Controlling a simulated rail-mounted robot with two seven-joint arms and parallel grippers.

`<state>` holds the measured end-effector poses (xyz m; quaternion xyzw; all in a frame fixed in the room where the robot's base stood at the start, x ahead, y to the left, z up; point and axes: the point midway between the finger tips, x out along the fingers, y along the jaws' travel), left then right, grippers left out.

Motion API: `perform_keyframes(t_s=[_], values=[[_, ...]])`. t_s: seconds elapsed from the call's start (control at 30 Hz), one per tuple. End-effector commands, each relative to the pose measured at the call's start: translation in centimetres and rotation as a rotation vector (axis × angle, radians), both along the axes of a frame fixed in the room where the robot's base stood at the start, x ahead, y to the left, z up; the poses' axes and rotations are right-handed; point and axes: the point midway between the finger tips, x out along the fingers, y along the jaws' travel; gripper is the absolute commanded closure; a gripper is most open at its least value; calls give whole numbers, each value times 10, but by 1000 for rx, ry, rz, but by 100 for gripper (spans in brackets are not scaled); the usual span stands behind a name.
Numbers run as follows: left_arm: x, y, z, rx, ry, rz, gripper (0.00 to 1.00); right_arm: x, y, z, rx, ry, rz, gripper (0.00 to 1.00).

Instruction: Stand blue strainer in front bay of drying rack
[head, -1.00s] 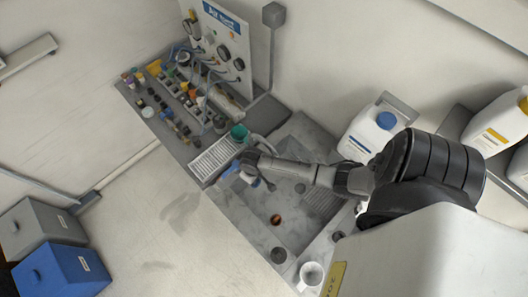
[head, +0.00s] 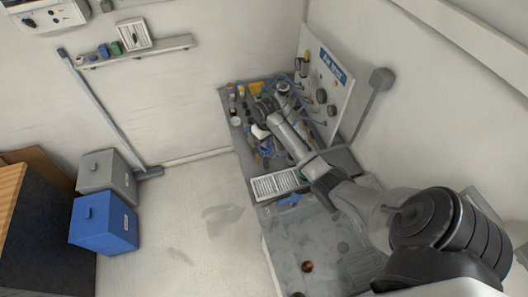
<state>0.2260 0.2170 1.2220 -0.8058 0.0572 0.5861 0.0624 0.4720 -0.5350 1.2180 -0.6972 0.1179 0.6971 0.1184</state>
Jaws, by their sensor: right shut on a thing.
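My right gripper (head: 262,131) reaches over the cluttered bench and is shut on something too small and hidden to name. A blue patch shows just below the fingers; I cannot tell whether it is the strainer or a thing behind. A white slatted tray (head: 277,184) lies on the near end of the bench; I cannot tell if it is the drying rack or pick out its front bay. A small blue object (head: 288,200) lies at the tray's near edge, apart from the gripper; its shape is unclear. My left gripper is out of view.
Small bottles and fittings crowd the bench around the gripper. A white panel (head: 325,85) with gauges and hoses stands behind it. The grey sink area (head: 325,240) lies nearer. Grey (head: 107,175) and blue (head: 103,224) bins stand on the left; the floor between is clear.

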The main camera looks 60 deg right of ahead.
Motion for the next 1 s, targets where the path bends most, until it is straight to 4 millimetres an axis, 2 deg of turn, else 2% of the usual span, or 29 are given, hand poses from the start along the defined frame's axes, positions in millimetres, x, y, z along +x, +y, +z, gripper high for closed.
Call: perform_keyframes(t_s=[0.13, 0.27, 1.0], values=[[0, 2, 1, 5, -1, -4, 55, 1, -3, 0, 1, 2, -3, 100], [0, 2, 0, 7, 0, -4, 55, 1, -3, -9, 1, 3, -3, 100], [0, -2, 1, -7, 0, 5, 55, 1, -3, -93, 0, 1, -2, 100]])
